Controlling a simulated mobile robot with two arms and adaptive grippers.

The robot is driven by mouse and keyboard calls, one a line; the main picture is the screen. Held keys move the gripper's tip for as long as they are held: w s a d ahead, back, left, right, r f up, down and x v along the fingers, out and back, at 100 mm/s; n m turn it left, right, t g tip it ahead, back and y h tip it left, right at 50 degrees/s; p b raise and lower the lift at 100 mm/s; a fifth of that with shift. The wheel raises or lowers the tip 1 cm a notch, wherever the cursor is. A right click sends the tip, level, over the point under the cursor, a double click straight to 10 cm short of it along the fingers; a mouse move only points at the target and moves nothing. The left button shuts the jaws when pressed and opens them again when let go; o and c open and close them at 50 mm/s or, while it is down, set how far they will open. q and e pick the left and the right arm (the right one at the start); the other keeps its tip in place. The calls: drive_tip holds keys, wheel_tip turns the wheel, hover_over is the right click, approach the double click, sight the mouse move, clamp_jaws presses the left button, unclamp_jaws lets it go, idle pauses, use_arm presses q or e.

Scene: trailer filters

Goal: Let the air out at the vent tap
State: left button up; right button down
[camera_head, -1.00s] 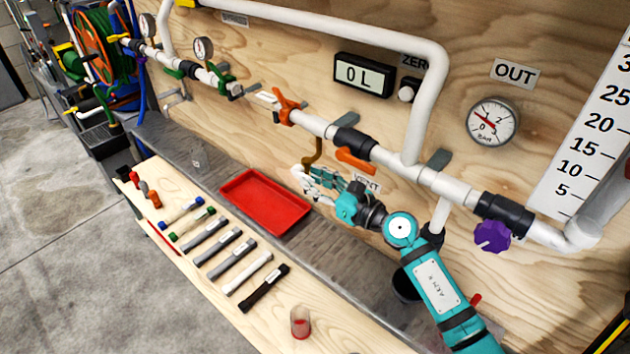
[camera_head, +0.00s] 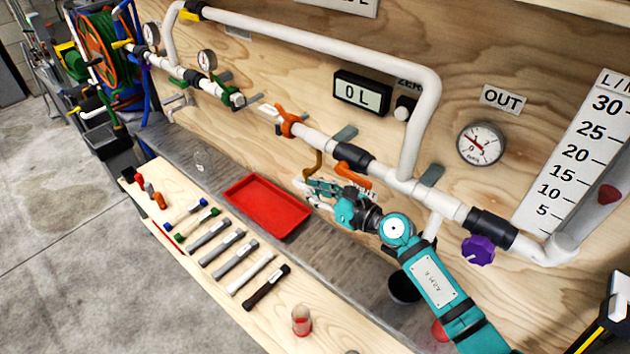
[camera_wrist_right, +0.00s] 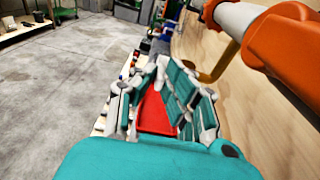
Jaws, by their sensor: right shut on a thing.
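My right gripper (camera_head: 318,188) is just below and left of the lever. In the wrist view my right gripper's fingers (camera_wrist_right: 160,75) close together at the tips, and what they hold is hidden. An orange part (camera_wrist_right: 270,42) on a white pipe is large at the upper right, beside the fingers. The brown tube (camera_wrist_right: 217,72) runs behind and right of them.
A red tray (camera_head: 268,206) lies below the gripper on the grey ledge. Several tools line the wooden bench (camera_head: 190,275). The pipe carries an orange clamp (camera_head: 287,121) and a purple knob (camera_head: 478,251). A display (camera_head: 362,93) reads 0 L; the OUT gauge (camera_head: 481,144) hangs at the right.

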drive_tip(key=c, duration=1.4)
unclamp_jaws()
